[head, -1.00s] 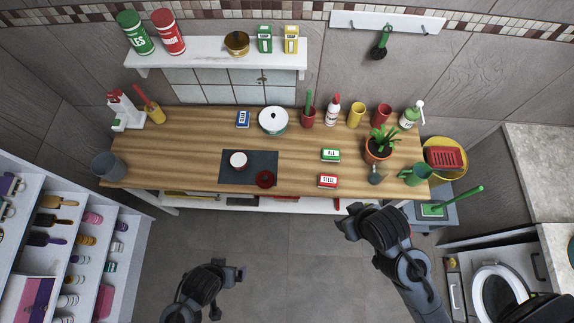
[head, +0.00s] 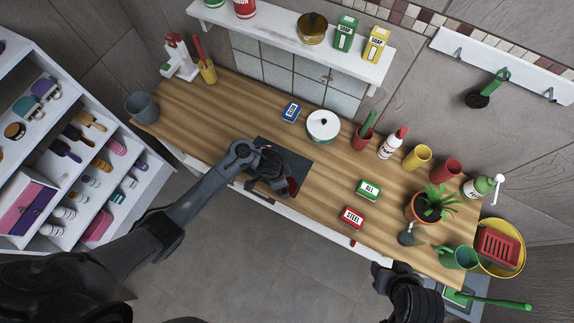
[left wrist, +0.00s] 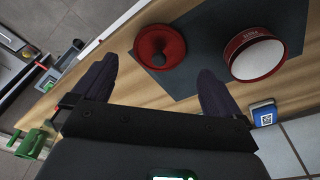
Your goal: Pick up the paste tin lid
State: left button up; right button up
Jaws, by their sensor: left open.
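The paste tin lid is the round red lid (left wrist: 168,42) with a dark knob, lying on the dark mat (left wrist: 205,30) in the left wrist view. Beside it, apart, stands the white tin (left wrist: 256,54) with red bands. My left gripper (left wrist: 158,82) is open and empty, its fingers spread to either side of the lid, short of it in the picture. In the head view my left gripper (head: 277,180) is over the mat (head: 292,159); it hides the tin, and only part of the red lid (head: 292,186) shows. My right gripper (head: 383,277) is off the counter's front edge; its jaws are unclear.
A blue box (head: 291,111) and a white lidded pot (head: 323,126) stand behind the mat. The green box (head: 368,190) and red box (head: 352,217) stand to its right.

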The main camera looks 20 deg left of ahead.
pick_arm(q)
jog(key=f, duration=0.1)
jog(key=f+b, duration=0.1)
jog(key=f, duration=0.1)
jog(key=w+d+f+b, duration=0.1)
jog(key=f, duration=0.1)
jog(key=shift+d+f, duration=0.1)
jog(key=shift+f, duration=0.15)
jog(key=shift+w+f, duration=0.1)
jog(key=shift+f, duration=0.5)
jog(key=shift+d, duration=0.1)
jog(key=c, duration=0.7)
jog(key=shift+c, duration=0.2)
jog(key=shift+r, duration=0.1)
